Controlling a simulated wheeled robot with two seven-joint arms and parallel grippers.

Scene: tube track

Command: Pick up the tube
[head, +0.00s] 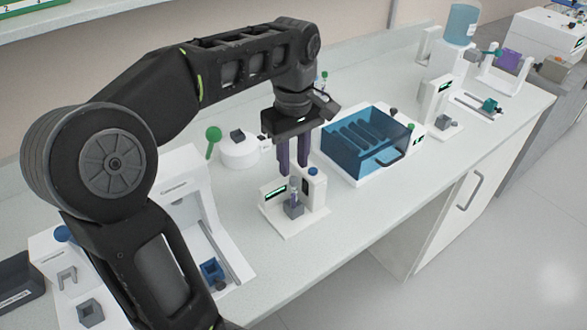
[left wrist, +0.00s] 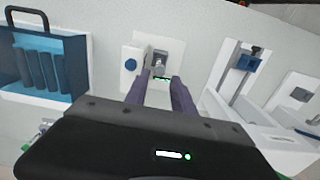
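A small tube (head: 294,191) stands upright in a grey holder (head: 293,210) on a small white device (head: 316,190) on the bench. In the left wrist view the tube (left wrist: 159,60) shows beyond the fingertips, seen nearly from above. My left gripper (head: 292,172) points down just above and behind the tube. Its two dark fingers are apart with nothing between them; the gap also shows in the left wrist view (left wrist: 160,84). The fingers do not appear to touch the tube. My right gripper is not in view.
A blue clear-lidded box (head: 365,148) with a handle stands right of the device. A white round machine (head: 240,150) with a green knob is behind it. A white frame-like device (head: 195,200) with a blue holder (head: 212,271) is at left. The bench front is clear.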

